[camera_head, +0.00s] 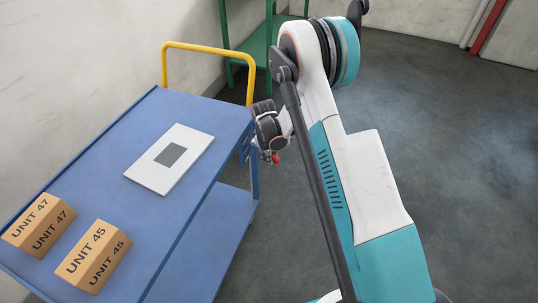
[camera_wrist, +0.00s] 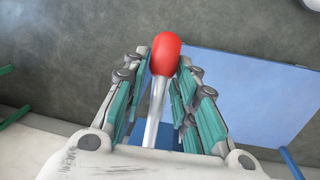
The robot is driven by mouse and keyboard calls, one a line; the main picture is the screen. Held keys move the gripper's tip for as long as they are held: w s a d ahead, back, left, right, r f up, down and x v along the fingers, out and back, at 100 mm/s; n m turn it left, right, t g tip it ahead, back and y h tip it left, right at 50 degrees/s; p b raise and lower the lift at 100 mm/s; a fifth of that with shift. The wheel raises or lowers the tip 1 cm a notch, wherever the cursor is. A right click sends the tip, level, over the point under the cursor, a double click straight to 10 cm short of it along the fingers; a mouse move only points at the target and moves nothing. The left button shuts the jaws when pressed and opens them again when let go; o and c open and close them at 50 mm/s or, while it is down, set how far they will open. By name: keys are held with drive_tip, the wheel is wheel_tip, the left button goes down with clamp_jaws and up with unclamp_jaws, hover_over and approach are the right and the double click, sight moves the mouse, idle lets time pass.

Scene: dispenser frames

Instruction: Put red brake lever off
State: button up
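The brake lever has a red rounded knob (camera_wrist: 166,52) on a shiny metal stem (camera_wrist: 155,112). In the wrist view it runs up between the two fingers of my gripper (camera_wrist: 165,70), with the knob at the fingertips. The fingers stand close on both sides of the knob; I cannot tell whether they press on it. In the head view the red knob (camera_head: 275,158) shows just below my gripper (camera_head: 268,135), beside the cart's right side. The lever's base is hidden there.
A blue cart (camera_head: 110,160) with a yellow handle (camera_head: 208,49) stands at left. It carries a white panel (camera_head: 150,178) and two boxes, UNIT 47 (camera_head: 40,225) and UNIT 45 (camera_head: 93,256). A green rack (camera_head: 258,42) stands behind. The floor at right is clear.

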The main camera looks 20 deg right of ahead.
clamp_jaws()
drive_tip(key=shift+s+d+r+g+h, duration=0.15)
drive_tip(key=shift+d+r+g+h, duration=0.1)
drive_tip(key=shift+r+g+h, duration=0.35)
drive_tip(key=shift+f, duration=0.15)
drive_tip(key=o, duration=0.7)
unclamp_jaws()
drive_tip(key=v, duration=1.2)
drive_tip(key=shift+s, duration=0.1)
